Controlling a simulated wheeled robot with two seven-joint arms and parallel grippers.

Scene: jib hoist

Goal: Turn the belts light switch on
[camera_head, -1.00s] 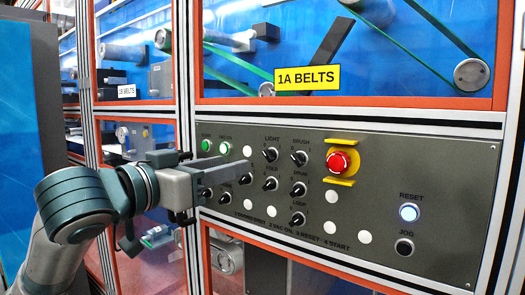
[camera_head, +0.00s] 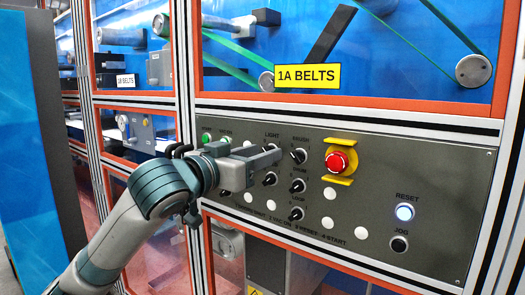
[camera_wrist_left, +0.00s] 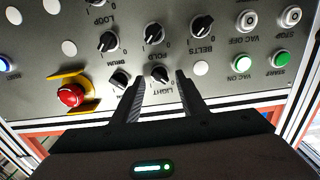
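The grey control panel (camera_head: 440,190) sits below a yellow "1A BELTS" sign (camera_head: 307,76). In the left wrist view the panel appears upside down, and the black LIGHT knob (camera_wrist_left: 159,75) with its white mark lies between my left fingertips. Its setting is hard to read. My left gripper (camera_head: 278,155) is open at the panel's upper row and hides the LIGHT knob in the head view. In the left wrist view the gripper (camera_wrist_left: 159,78) has a finger on each side of the knob, with no clear contact. My right gripper is out of view.
The BRUSH knob (camera_head: 299,156) is close to the right of my fingertips, and the FOLD knob (camera_head: 270,178) is just below. A red emergency button (camera_head: 337,162) with yellow guards stands further right. A lit RESET button (camera_head: 404,212) is at lower right.

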